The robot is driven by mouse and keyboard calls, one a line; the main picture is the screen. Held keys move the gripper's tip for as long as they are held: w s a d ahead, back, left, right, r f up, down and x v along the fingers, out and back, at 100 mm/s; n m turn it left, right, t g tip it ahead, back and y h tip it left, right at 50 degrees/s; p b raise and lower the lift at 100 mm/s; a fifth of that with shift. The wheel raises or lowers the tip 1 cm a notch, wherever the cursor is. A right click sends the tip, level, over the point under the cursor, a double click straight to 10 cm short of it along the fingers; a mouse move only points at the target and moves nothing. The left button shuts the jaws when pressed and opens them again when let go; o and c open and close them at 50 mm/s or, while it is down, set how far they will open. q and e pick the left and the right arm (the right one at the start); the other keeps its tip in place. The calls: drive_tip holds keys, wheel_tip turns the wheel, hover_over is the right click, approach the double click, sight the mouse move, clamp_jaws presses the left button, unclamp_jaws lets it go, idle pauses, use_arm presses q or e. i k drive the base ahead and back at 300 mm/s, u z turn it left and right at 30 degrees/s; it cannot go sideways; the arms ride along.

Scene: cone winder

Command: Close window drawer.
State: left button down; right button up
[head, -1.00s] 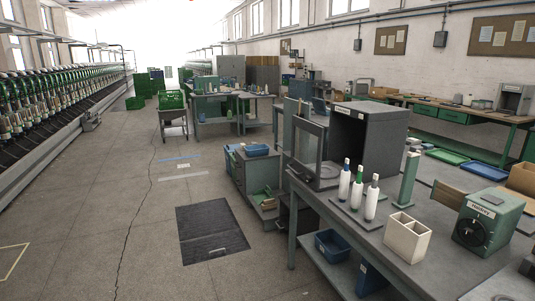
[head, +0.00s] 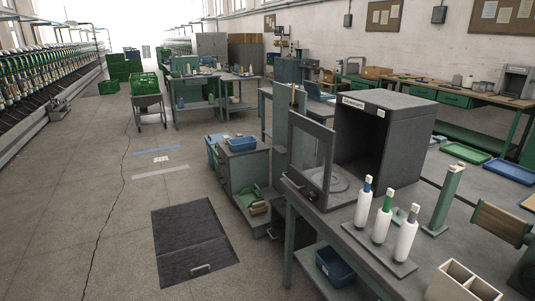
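No drawer in view is clearly marked as the window drawer. A dark grey box cabinet (head: 405,112) stands on the near workbench (head: 345,240). Neither gripper is in view.
Three white bobbins (head: 382,222) stand on a plate in front of the cabinet. A green post (head: 447,199) and a white divided holder (head: 462,283) are to their right. A small trolley (head: 245,165) stands left of the bench.

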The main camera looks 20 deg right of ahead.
sight(327, 202)
drive_tip(key=z, duration=0.55)
drive_tip(key=i, duration=1.15)
drive_tip(key=z, duration=1.1)
drive_tip(key=i, duration=0.2)
drive_tip(key=z, duration=0.35)
